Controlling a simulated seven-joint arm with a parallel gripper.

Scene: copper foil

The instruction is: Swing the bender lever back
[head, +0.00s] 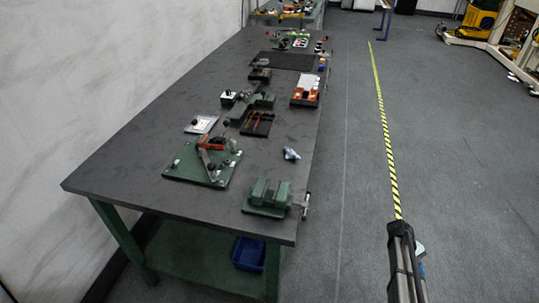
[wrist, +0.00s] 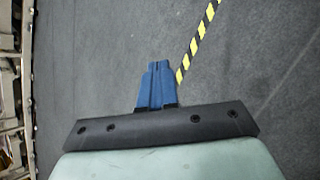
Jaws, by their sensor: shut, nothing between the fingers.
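The lever's exact angle is too small to tell. My gripper (wrist: 158,64) has blue fingers, which are closed together with nothing between them. It is over the floor to the right of the bench, well apart from the bender.
A green vise (head: 267,197) stands at the bench's (head: 130,165) near right corner. A small grey-blue part (head: 291,153), a black tray (head: 257,124) and an orange-and-white box (head: 306,90) lie farther back. Yellow-black tape (head: 383,120) runs along the clear floor.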

